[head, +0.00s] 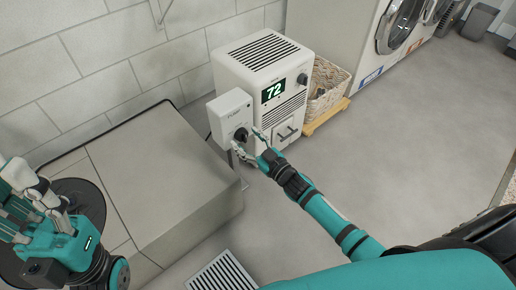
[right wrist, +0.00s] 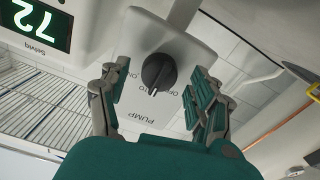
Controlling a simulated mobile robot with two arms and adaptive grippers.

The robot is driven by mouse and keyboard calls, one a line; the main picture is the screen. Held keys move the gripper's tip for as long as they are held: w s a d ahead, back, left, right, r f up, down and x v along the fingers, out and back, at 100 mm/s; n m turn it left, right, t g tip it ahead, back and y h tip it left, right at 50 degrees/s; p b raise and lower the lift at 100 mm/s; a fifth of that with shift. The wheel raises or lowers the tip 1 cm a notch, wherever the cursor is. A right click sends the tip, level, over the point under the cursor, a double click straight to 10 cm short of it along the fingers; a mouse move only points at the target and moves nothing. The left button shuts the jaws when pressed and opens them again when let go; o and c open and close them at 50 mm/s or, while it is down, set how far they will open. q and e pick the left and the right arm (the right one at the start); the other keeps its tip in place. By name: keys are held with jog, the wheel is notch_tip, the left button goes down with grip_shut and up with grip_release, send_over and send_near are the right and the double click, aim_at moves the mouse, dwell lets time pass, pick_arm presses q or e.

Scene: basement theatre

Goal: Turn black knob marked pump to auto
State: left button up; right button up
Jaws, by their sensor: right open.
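The black knob (head: 241,134) sits on a pale control box (head: 231,106). In the right wrist view the round knob (right wrist: 159,73) has a white pointer mark at its lower edge, towards the upside-down word PUMP. My right gripper (head: 249,146) is at the box front. In the right wrist view its open fingers (right wrist: 156,90) stand on either side of the knob, with gaps showing; they do not appear to touch it. My left gripper (head: 35,205) is at the far left, away from the box; its opening is unclear.
A white dehumidifier (head: 250,67) showing 72 stands right behind the box. A wicker basket (head: 327,84) and a washing machine (head: 400,25) are further right. A grey tiled block (head: 165,165) lies left of the box. A floor grate (head: 222,273) lies in front; the floor at right is clear.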

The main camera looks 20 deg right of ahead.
jog(key=v, duration=1.1)
jog(key=shift+s+r, duration=0.1)
jog(key=shift+r, duration=0.05)
